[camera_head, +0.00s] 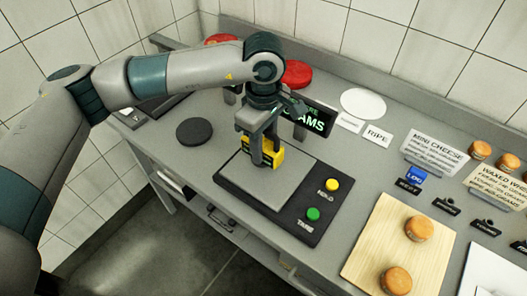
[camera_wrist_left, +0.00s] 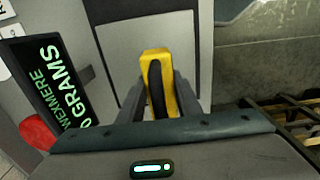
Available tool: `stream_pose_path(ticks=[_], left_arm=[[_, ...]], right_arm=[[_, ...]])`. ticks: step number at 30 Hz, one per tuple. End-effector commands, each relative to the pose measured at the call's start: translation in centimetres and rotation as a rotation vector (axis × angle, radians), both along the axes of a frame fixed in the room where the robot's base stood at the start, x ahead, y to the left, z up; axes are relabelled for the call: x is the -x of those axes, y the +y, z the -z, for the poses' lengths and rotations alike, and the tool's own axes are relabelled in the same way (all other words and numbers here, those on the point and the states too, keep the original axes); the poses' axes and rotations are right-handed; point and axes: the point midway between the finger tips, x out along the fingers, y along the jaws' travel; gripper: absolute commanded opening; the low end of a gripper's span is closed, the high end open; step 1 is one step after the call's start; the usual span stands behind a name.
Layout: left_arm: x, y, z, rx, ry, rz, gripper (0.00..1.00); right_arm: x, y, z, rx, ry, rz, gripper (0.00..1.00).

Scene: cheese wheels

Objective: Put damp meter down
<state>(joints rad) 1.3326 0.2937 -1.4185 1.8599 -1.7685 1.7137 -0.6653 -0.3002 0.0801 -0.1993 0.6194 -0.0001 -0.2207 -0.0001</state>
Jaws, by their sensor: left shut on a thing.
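The damp meter (camera_head: 262,154) is a yellow block with a black part. My left gripper (camera_head: 264,160) points down and is shut on it, with a finger on either side. The meter is over the upper part of the grey scale plate (camera_head: 280,185); I cannot tell whether it touches the plate. In the left wrist view the meter (camera_wrist_left: 158,75) sits between the two fingers, in front of the pale plate (camera_wrist_left: 120,50). My right gripper is not in view.
The scale display (camera_head: 312,118) stands close behind my gripper. Yellow and green buttons (camera_head: 313,214) are right of the plate. A black disc (camera_head: 194,132) lies left. A wooden board (camera_head: 375,250) with small cheeses is at right. Red wheels (camera_head: 297,74) stand at the back.

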Motion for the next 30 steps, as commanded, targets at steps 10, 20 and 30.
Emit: stream_pose_path(ticks=[10, 20, 30], left_arm=[[0.0, 0.0, 0.2, 0.000, 0.000, 0.000, 0.01], [0.0, 0.0, 3.5, 0.000, 0.002, -0.001, 0.01], [0.0, 0.0, 4.1, 0.001, -0.001, -0.001, 0.01]], right_arm=[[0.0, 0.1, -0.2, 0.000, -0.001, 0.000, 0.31], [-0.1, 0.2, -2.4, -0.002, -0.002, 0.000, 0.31], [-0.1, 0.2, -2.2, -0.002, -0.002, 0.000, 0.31]])
